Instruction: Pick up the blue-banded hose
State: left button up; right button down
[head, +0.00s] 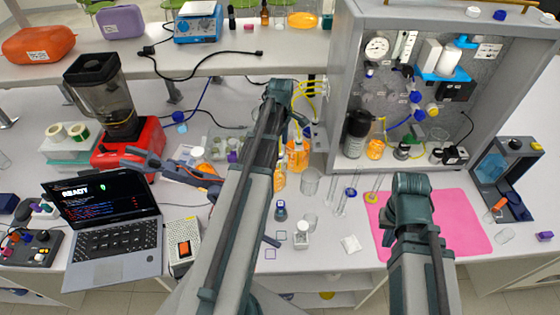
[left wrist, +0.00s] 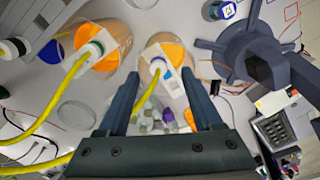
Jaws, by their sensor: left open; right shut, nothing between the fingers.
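The blue-banded hose (left wrist: 168,73) shows in the left wrist view as a pale end fitting with a blue band, over a bottle with orange contents. A yellow line runs from it toward the gripper. My left gripper (left wrist: 160,92) is open, its fingers on either side of this line of sight; contact cannot be told. In the head view my left gripper (head: 301,118) is mostly hidden behind its arm, above the orange bottles (head: 297,156). My right gripper (head: 389,236) is largely hidden by its own arm over the pink mat (head: 465,215); it is shut and empty.
The grey rig cabinet (head: 338,90) stands right of the bottles. Clear glassware (head: 311,185) stands in front. A laptop (head: 105,225) and blender (head: 110,110) are at left.

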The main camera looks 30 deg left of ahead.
pick_arm(q)
notch_tip(320, 180, down, 5)
jog(key=b, duration=0.4)
jog(key=shift+w+a+r, duration=0.1)
jog(key=shift+w+r, duration=0.05)
jog(key=shift+r, duration=0.1)
jog(key=shift+c, duration=0.4)
grip_shut()
